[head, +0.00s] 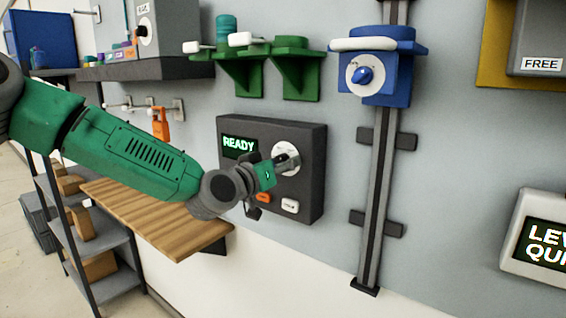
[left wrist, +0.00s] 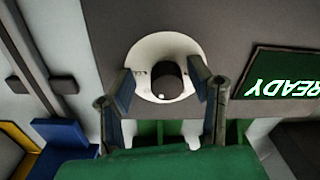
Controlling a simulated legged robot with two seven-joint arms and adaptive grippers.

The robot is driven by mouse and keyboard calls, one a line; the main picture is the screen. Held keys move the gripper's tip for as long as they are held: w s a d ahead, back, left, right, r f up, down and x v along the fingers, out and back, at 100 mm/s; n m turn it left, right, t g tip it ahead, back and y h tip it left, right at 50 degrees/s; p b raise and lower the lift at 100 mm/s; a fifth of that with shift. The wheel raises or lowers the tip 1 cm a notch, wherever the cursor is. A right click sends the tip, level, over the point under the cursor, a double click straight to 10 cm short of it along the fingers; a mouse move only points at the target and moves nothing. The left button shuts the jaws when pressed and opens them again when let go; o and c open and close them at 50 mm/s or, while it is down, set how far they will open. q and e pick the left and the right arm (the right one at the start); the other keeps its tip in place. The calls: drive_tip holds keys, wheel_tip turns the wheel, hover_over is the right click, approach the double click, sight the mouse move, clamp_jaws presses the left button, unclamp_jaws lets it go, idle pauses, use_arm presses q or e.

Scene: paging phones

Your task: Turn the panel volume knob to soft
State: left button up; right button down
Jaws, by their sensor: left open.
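The dark panel (head: 314,190) on the wall has a READY screen (head: 239,147) and a round white dial (head: 293,169). In the left wrist view the black volume knob (left wrist: 168,83) stands in the middle of the dial, with a small white mark near its lower edge. My left gripper (head: 280,166) is at the dial and covers part of it in the head view. In the left wrist view its two open fingers (left wrist: 163,84) are on either side of the knob, with gaps showing. The dial's lettering is too small to read. My right gripper is not in view.
An orange button (head: 263,197) and a white button (head: 290,205) sit below the dial. A blue unit with another knob (head: 361,75) is on a rail to the right. Green brackets (head: 297,70) are above the panel, and a wooden shelf (head: 150,215) is at lower left.

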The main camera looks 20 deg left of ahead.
use_arm(q)
drive_tip(key=shift+a, duration=0.5)
clamp_jaws()
drive_tip(key=shift+d, duration=0.1)
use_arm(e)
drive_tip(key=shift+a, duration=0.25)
use_arm(q)
drive_tip(key=shift+d, duration=0.1)
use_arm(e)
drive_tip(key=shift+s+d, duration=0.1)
use_arm(q)
drive_tip(key=shift+f+n+b, duration=0.1)
drive_tip(key=shift+n+b, duration=0.55)
drive_tip(key=shift+n, duration=0.15)
drive_tip(key=n+b, duration=0.2)
drive_tip(key=n, duration=0.1)
drive_tip(key=shift+n, duration=0.3)
drive_tip(key=n+b, duration=0.2)
drive_tip(key=n, duration=0.1)
drive_tip(key=shift+n+g+b, duration=0.3)
drive_tip(key=shift+n+b, duration=0.75)
drive_tip(key=shift+n, duration=0.65)
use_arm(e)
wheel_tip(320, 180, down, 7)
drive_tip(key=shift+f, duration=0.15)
